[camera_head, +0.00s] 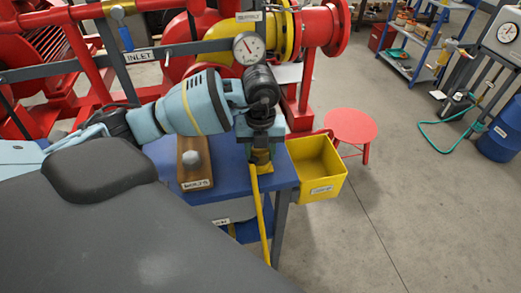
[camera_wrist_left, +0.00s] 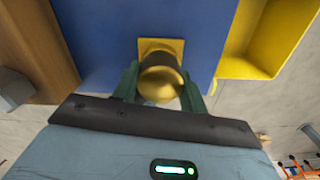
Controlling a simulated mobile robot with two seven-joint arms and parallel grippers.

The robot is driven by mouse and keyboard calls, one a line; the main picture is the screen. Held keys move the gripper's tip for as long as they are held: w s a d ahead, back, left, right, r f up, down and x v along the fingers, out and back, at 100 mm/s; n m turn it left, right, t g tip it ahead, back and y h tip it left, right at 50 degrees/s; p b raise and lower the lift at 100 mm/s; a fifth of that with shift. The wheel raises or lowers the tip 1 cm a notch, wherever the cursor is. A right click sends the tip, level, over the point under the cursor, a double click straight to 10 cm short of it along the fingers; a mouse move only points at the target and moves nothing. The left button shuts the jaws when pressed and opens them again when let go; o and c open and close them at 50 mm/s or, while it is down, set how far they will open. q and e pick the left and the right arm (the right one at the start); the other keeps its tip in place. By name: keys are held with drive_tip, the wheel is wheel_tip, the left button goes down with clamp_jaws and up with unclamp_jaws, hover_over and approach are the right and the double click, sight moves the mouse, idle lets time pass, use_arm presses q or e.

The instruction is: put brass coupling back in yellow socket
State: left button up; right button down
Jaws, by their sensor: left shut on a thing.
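The brass coupling (camera_wrist_left: 160,84) is a round, gold-coloured piece between the green fingers of my left gripper (camera_wrist_left: 159,92) in the left wrist view. The fingers are shut on its sides. A yellow square, the yellow socket (camera_wrist_left: 161,45), shows on the blue table top directly behind the coupling. The coupling covers much of it, so I cannot tell whether the two touch. In the head view my left gripper (camera_head: 261,150) points down over the table's right front corner, with the coupling small and dark at its tips. My right gripper is not in view.
The blue table (camera_head: 230,197) bears a wooden block (camera_head: 194,165) labelled for bolts, left of the gripper. A yellow bin (camera_head: 318,168) hangs at the table's right side. A red stool (camera_head: 350,125) stands beyond it. Red pipework with a gauge (camera_head: 249,48) rises behind.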

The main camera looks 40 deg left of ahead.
use_arm(q)
drive_tip(key=o, duration=1.2)
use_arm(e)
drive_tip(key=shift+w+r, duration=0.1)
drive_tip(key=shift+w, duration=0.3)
use_arm(q)
wheel_tip(320, 180, up, 8)
drive_tip(key=shift+f, duration=0.2)
drive_tip(key=shift+r, duration=0.15)
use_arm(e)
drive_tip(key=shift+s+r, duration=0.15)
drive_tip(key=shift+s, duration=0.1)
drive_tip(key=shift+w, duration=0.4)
use_arm(q)
drive_tip(key=shift+d, duration=0.1)
